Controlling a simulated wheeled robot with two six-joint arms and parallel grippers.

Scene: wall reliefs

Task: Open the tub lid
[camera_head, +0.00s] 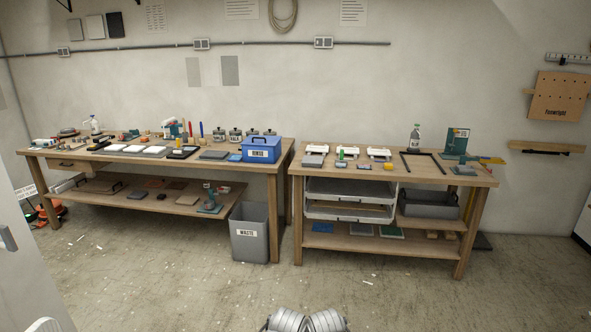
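A blue tub (261,154) with a white label, which seems to read RINSE, stands at the right end of the left workbench. Its blue top looks shut, with a dark handle across it. The seam of the lid is too small to make out. Neither of my grippers is in view. Grey ribbed parts at the bottom middle look like my own body.
The left workbench (75,154) is crowded with tools, jars and trays. A grey waste bin (249,240) stands on the floor below the tub. The right workbench (398,172) holds several small trays and a bottle. The floor (190,285) in front is open.

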